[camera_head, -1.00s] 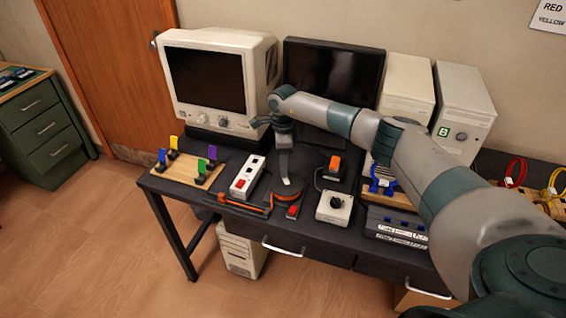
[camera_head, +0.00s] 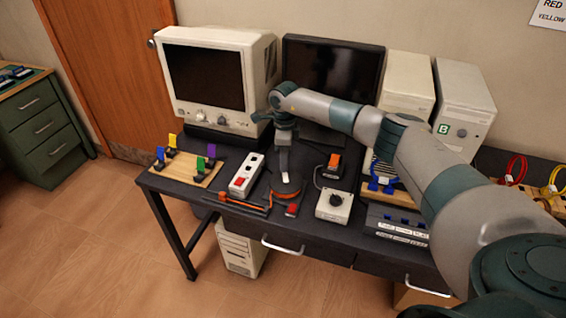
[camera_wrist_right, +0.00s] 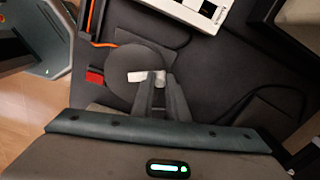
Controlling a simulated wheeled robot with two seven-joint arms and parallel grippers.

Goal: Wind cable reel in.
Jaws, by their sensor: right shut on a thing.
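The cable reel (camera_head: 291,190) is a dark round disc with a little orange showing at its rim, lying on the dark desk. In the right wrist view the reel (camera_wrist_right: 128,58) has a pale crank strip (camera_wrist_right: 138,76) with a small knob at its right end. My right gripper (camera_head: 285,174) points down over the reel. In the wrist view its fingers (camera_wrist_right: 162,84) are closed at the knob, which they partly hide. Orange cable (camera_wrist_right: 103,44) runs from the reel to a dark track (camera_head: 240,206) at its left. My left gripper is not in view.
A red block (camera_head: 292,209) sits close in front of the reel. A white switch box (camera_head: 246,176) stands left, a dial box (camera_head: 334,205) right, and an orange-topped device (camera_head: 333,165) behind right. A monitor (camera_head: 330,80) stands behind my arm.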

